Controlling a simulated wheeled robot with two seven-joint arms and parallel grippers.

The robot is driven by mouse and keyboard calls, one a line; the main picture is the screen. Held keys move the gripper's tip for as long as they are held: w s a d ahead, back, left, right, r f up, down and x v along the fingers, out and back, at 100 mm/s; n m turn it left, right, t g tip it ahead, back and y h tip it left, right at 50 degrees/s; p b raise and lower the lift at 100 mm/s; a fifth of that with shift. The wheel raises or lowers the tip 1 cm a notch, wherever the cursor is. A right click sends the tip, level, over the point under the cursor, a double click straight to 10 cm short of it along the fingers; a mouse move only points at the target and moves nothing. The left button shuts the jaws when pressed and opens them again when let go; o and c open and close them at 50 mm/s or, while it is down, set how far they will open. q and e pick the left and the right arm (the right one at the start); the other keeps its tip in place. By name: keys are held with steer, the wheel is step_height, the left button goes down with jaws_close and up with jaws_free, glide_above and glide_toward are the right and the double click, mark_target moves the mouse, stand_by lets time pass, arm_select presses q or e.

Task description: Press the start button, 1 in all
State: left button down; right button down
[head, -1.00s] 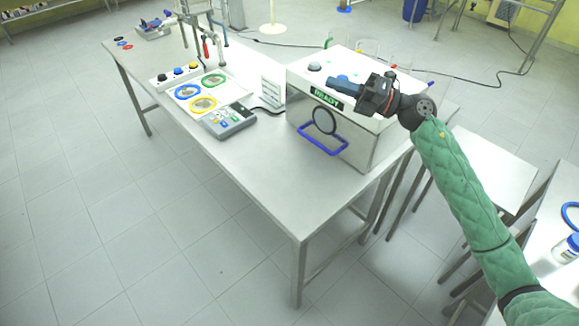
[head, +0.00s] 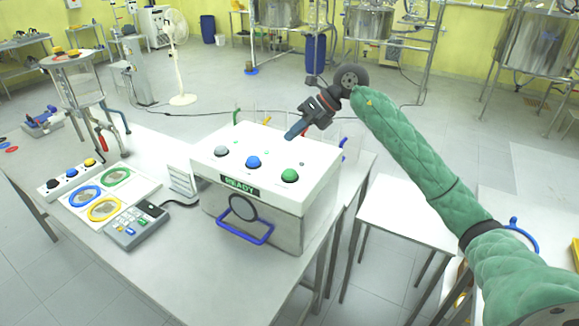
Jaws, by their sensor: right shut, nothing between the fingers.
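A white box-shaped machine (head: 230,205) stands on the table with a sign reading READY (head: 240,186) on its front. On its top are a grey button (head: 221,151), a blue button (head: 253,162) and a green button (head: 289,175). I cannot read a label that says which is the start button. My right gripper (head: 289,136) is shut and empty, its fingertips pointing down-left over the back part of the box top, behind the green button. It appears clear of all three buttons. My left gripper is not in view.
A blue handle (head: 245,234) juts from the box's front. Left of it are a keypad device (head: 133,226), a mat with coloured rings (head: 108,193) and a strip of several buttons (head: 70,173). Thin coloured rods stand behind the box. A white side table (head: 400,220) is at right.

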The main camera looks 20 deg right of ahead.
mark_target(294, 172)
stand_by(0.3)
